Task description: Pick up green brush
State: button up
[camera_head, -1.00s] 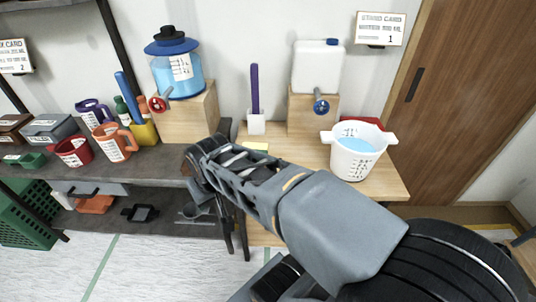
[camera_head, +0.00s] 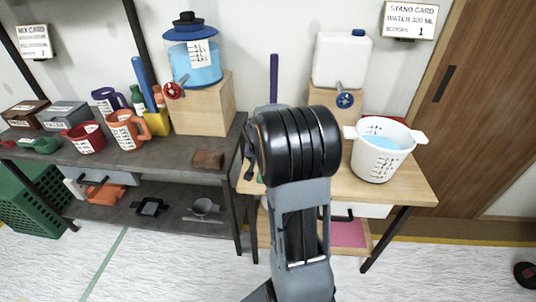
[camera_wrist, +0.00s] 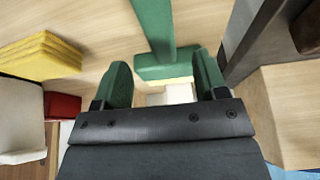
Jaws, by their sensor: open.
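The green brush (camera_wrist: 153,25) lies on the light wooden table in the wrist view, its handle running up to the top edge and its wide head just beyond my fingertips. A pale yellow strip shows along the near edge of the head. My gripper (camera_wrist: 160,66) is open, with one green finger on each side of the brush head's line. I cannot tell whether a finger touches it. In the head view my arm hides most of the brush.
A yellow stack (camera_wrist: 40,55) lies left in the wrist view. The wooden table (camera_head: 412,188) also carries a white bucket (camera_head: 381,150) and a white canister (camera_head: 341,60). A dark table (camera_head: 150,162) with cups stands left, with a narrow gap between. A brown block (camera_head: 208,159) sits near its edge.

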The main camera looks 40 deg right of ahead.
jog(key=shift+x, duration=3.25)
jog(key=shift+c, duration=0.5)
jog(key=shift+r, duration=0.1)
jog(key=c, duration=0.9)
